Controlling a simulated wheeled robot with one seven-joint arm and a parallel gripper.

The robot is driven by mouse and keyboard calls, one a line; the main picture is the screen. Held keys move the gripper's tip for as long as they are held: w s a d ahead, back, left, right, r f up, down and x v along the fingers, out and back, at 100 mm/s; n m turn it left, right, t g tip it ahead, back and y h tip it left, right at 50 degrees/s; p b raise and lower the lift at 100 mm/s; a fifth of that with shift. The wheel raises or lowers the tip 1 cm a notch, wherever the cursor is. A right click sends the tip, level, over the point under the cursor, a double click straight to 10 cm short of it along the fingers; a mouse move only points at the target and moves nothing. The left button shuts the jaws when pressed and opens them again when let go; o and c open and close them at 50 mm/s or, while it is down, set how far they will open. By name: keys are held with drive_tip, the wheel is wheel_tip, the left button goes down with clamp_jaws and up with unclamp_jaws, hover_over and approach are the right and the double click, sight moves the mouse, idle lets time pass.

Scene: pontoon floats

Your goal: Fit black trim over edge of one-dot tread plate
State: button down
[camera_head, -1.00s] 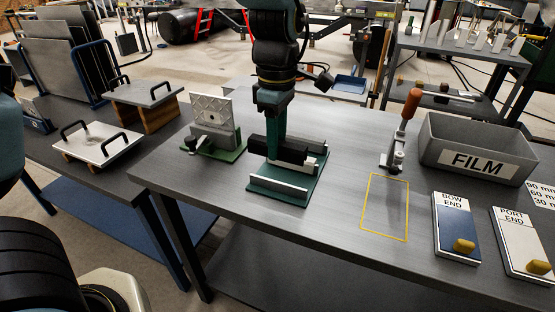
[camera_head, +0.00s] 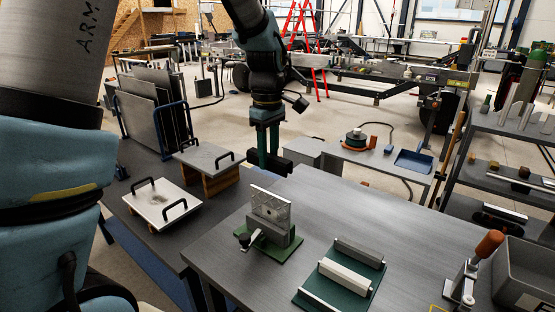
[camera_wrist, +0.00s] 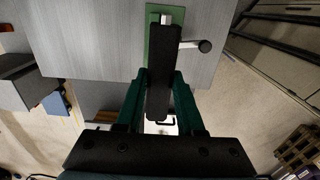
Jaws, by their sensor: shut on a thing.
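My gripper (camera_head: 268,151) is shut on the black trim (camera_head: 276,163), a dark bar held in the air. In the wrist view the trim (camera_wrist: 159,85) lies lengthwise between my two green fingers (camera_wrist: 160,95). The tread plate (camera_head: 271,207) stands upright in a grey clamp block on a green base (camera_head: 270,245). The trim is above and beyond the plate in the head view, apart from it. In the wrist view the trim hides most of the plate and part of the green base (camera_wrist: 152,45). The dot mark cannot be made out.
A clamp lever with a black knob (camera_wrist: 205,46) sticks out beside the plate. A green fixture with pale rails (camera_head: 343,272) stands at right, empty of trim. An orange-handled clamp (camera_head: 470,270) and a grey bin (camera_head: 510,285) are farther right. Handled plates (camera_head: 165,205) lie on the left table.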

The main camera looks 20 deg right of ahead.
idle(0.4)
drive_tip(key=b, duration=0.3)
hover_over(269, 193)
drive_tip(key=shift+f, duration=2.95)
drive_tip(key=shift+f+b, duration=0.8)
drive_tip(key=shift+f, duration=1.15)
drive_tip(key=shift+c, duration=2.2)
unclamp_jaws()
drive_tip(key=shift+r, duration=0.1)
wheel_tip(269, 193, up, 11)
drive_tip(key=b, duration=0.2)
drive_tip(key=shift+b, duration=0.3)
drive_tip(key=shift+f, duration=0.2)
